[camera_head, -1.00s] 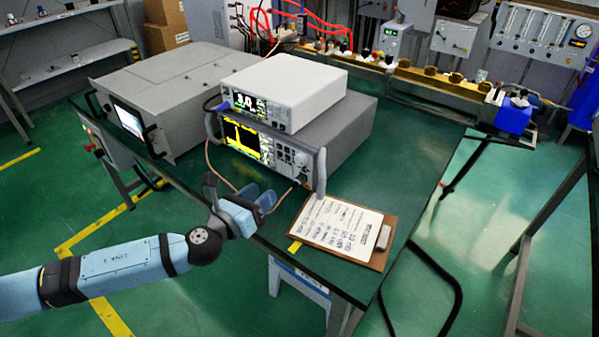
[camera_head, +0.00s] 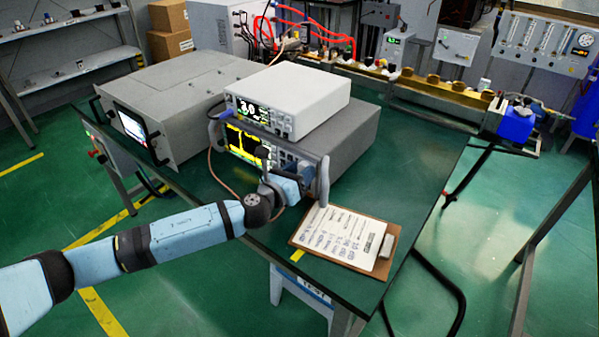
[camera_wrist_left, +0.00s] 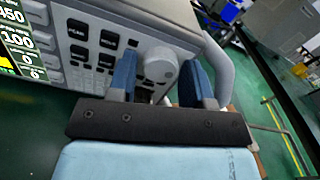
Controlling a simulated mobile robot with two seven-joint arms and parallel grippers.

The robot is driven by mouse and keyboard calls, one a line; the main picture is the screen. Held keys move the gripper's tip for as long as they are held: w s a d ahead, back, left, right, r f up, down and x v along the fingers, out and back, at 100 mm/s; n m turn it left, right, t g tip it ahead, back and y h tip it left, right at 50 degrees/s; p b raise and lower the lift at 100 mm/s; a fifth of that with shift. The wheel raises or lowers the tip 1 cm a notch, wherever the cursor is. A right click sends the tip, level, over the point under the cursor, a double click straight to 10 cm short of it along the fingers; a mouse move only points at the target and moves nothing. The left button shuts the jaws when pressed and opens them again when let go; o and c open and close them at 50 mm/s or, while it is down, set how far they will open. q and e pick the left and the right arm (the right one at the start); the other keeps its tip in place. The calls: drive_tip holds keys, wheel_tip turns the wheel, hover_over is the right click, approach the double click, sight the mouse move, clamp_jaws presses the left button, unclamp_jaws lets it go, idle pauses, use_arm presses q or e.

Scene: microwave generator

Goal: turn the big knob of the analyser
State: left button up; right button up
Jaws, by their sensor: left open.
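The analyser (camera_head: 243,142) is the lower grey instrument on the dark green table, with a lit yellow trace on its screen. Its big knob (camera_wrist_left: 157,62) shows in the left wrist view as a pale grey round knob at the right of the button panel. My left gripper (camera_head: 303,172) is at the right part of the analyser's front, and its fingers hide the knob in the head view. In the left wrist view my open gripper (camera_wrist_left: 160,75) has one blue finger on each side of the knob. I cannot tell whether either finger touches it.
A white meter (camera_head: 295,100) sits on top of the analyser. The analyser's grey side handle (camera_head: 323,182) is close to the right of my fingers. A clipboard (camera_head: 342,238) lies at the table's front. A large grey unit (camera_head: 170,95) stands left.

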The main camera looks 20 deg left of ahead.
use_arm(q)
drive_tip(key=c, duration=0.7)
drive_tip(key=shift+o, duration=0.2)
